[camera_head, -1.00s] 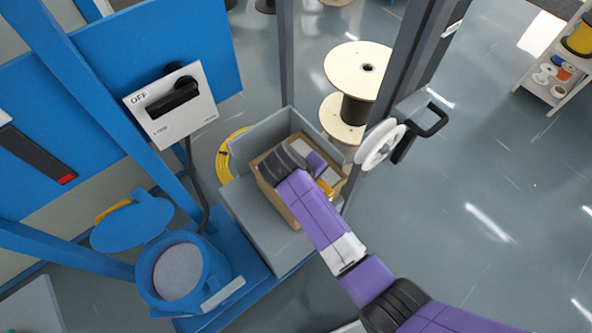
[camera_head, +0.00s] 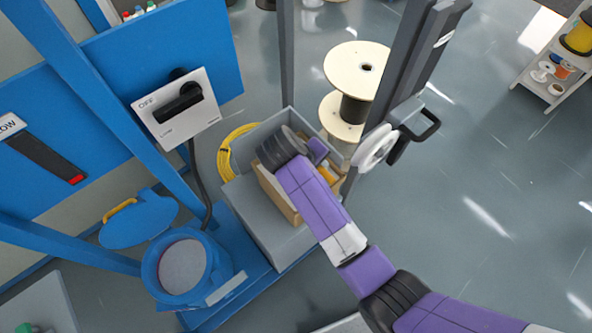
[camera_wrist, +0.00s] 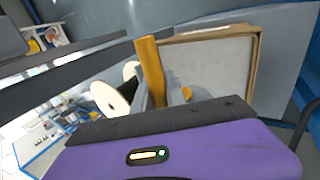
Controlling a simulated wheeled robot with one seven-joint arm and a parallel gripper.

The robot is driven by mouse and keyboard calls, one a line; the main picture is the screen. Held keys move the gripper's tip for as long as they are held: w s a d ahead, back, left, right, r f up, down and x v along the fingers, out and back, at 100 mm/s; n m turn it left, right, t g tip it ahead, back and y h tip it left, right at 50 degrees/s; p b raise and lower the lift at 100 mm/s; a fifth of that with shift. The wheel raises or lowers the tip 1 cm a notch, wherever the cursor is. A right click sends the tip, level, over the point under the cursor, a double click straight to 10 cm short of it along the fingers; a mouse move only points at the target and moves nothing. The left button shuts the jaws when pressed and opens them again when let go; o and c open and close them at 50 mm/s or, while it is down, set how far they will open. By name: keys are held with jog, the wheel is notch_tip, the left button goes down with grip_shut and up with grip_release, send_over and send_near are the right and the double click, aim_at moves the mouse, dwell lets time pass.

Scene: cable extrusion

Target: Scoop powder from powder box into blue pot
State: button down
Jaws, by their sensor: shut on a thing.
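The powder box (camera_head: 291,211) is an open brown carton in a grey bin, partly hidden under my arm. In the wrist view its brown rim (camera_wrist: 254,62) frames a flat pale grey fill (camera_wrist: 212,68). The blue pot (camera_head: 154,262) stands at lower left in the head view, its lid swung open and a grey round surface inside. My gripper (camera_wrist: 163,96) is shut on the yellow handle (camera_wrist: 150,68) of a tool, likely the scoop, over the box area. The scoop's bowl is not clearly visible, so I cannot tell whether it holds powder.
A grey post (camera_head: 400,85) with a white wheel (camera_head: 375,148) and black handle stands close right of the box. The blue lid (camera_head: 140,220) lies behind the pot. A switch panel (camera_head: 178,108) is above. Wooden spools (camera_head: 358,69) stand behind on the floor.

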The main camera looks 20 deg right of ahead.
jog(key=shift+r, duration=1.85)
jog(key=shift+s+f, duration=0.1)
jog(key=shift+s, duration=0.05)
